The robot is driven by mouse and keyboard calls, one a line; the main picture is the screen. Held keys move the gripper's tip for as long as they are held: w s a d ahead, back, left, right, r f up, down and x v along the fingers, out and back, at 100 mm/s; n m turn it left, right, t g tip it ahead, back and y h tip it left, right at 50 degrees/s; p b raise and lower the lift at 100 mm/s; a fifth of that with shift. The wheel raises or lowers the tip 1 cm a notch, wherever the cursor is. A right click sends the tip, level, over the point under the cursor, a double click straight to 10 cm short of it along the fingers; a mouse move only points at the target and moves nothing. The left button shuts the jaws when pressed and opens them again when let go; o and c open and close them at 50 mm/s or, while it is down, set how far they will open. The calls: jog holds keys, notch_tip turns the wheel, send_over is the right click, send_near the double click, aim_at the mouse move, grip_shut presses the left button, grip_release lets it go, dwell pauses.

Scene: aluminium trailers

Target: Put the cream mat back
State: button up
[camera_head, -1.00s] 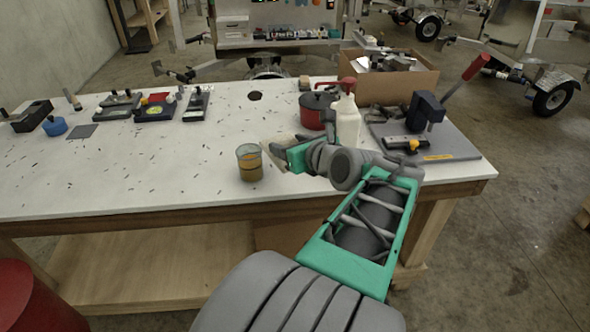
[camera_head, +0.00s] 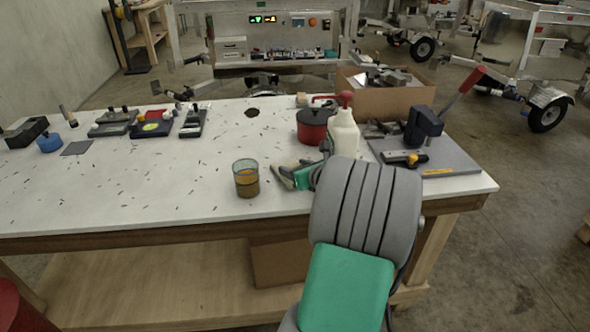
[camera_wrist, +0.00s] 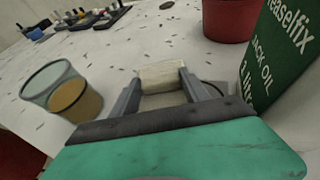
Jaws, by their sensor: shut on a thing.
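The cream mat (camera_wrist: 162,76) shows in the wrist view as a small, thick, pale piece between my fingertips. My gripper (camera_wrist: 160,92) is shut on it, with one grey finger on each side. In the head view my gripper (camera_head: 284,176) is low over the white workbench, just right of the glass, and my arm hides part of it. I cannot tell whether the mat touches the bench top.
A glass of amber liquid (camera_head: 246,178) stands close left of my gripper. A white bottle (camera_head: 344,135), red pot (camera_head: 313,126) and cardboard box (camera_head: 388,98) stand right and behind. In the wrist view a green lettered surface (camera_wrist: 283,50) is close right. The bench's left middle (camera_head: 150,175) is mostly clear.

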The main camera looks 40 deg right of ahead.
jog(key=o, duration=1.3)
jog(key=shift+o, duration=0.2)
